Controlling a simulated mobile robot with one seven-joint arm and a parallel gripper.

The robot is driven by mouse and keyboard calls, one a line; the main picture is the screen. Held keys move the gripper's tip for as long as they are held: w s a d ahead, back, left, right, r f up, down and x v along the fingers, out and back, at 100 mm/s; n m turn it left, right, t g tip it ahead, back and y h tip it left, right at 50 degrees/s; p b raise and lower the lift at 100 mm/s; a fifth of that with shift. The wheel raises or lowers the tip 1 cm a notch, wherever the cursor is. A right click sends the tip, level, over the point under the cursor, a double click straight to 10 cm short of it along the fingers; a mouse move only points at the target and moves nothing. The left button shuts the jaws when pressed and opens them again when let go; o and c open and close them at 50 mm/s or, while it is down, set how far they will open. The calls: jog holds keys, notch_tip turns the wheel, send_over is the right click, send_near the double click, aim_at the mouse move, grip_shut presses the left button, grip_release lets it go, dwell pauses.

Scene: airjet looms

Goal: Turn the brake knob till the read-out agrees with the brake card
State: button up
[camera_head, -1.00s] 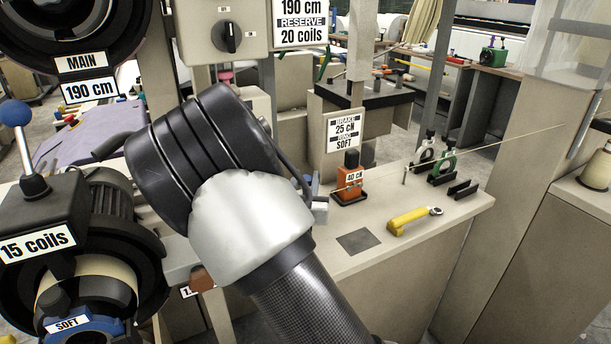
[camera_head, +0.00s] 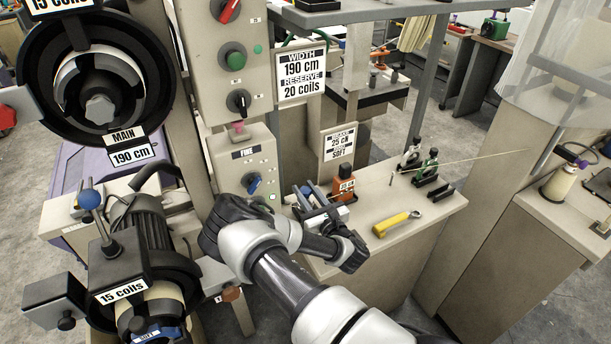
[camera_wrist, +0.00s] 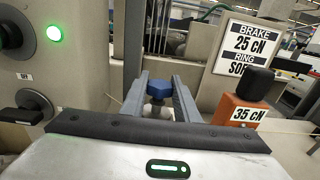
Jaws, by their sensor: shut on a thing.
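The brake card (camera_head: 339,142) hangs behind the bench and reads BRAKE 25 cN, RING SOFT. It is also in the wrist view (camera_wrist: 247,46). The orange brake block (camera_head: 344,188) stands on the bench with a black top. Its read-out (camera_wrist: 249,115) shows 35 cN in the wrist view. A blue knob (camera_wrist: 158,90) sits between the fingers of my gripper (camera_wrist: 160,95), left of the orange block. My gripper is shut on this knob. In the head view my gripper (camera_head: 308,197) is beside the block, and my arm hides part of the bench.
A yellow-handled tool (camera_head: 396,223) lies on the bench at the front. Green and black thread guides (camera_head: 428,168) stand farther right, with a thread running off them. A control box (camera_head: 247,180) with a blue switch is at left. The bench's right part is mostly clear.

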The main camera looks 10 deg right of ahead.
jog(key=n+g+y, duration=0.1)
jog(key=y, duration=0.1)
jog(key=n+y+p, duration=0.1)
jog(key=shift+f+n+g+y, duration=0.15)
jog(key=shift+n+g+y, duration=0.15)
jog(key=shift+g+y, duration=0.1)
jog(key=shift+n+g+y, duration=1.7)
jog(key=shift+y, duration=0.3)
jog(key=o, duration=1)
jog(key=shift+o, duration=0.2)
jog(key=shift+d, duration=0.1)
